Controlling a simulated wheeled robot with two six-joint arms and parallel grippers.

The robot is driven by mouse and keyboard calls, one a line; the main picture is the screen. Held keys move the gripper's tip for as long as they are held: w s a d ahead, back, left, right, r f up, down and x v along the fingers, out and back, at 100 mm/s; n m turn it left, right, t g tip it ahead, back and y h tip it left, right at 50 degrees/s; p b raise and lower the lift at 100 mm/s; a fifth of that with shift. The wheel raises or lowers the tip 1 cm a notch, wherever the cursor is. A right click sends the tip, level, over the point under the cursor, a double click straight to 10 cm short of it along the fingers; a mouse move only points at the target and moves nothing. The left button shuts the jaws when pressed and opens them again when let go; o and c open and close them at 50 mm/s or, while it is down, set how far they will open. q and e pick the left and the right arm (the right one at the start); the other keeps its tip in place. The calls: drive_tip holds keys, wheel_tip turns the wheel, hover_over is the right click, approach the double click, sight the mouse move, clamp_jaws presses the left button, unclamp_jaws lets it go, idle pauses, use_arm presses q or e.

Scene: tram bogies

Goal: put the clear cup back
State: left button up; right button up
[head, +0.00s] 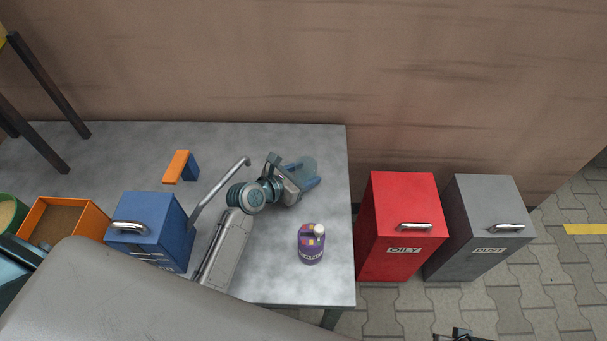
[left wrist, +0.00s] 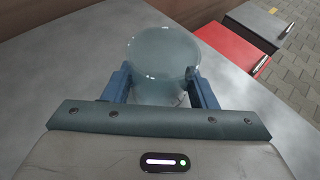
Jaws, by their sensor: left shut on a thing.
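The clear cup (left wrist: 160,60) is a pale, see-through, bluish round vessel. My left gripper (head: 312,183) is shut on it, with a blue finger on each side in the left wrist view (left wrist: 160,92). In the head view the cup (head: 301,166) shows faintly at the gripper, over the far right part of the grey table (head: 275,285). Whether the cup's base touches the table cannot be told.
A purple bottle (head: 311,246) stands near the table's right edge. A blue handled box (head: 150,238), an orange bin (head: 90,218) and an orange-blue block (head: 178,167) are to the left. Red OILY (head: 400,215) and grey (head: 485,215) bins stand beyond the table's right edge.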

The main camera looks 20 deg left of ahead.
sight(298, 177)
use_arm(q)
drive_tip(key=o, duration=1)
drive_tip(key=shift+f, duration=0.1)
use_arm(e)
drive_tip(key=shift+f, duration=0.15)
use_arm(q)
drive_tip(key=shift+s, duration=0.1)
drive_tip(key=p+v, duration=0.1)
drive_tip(key=v, duration=0.6)
drive_tip(key=shift+s+a+r, duration=0.1)
drive_tip(key=shift+r, duration=0.15)
use_arm(e)
wheel_tip(298, 177, down, 3)
drive_tip(key=shift+s+d+f, duration=0.15)
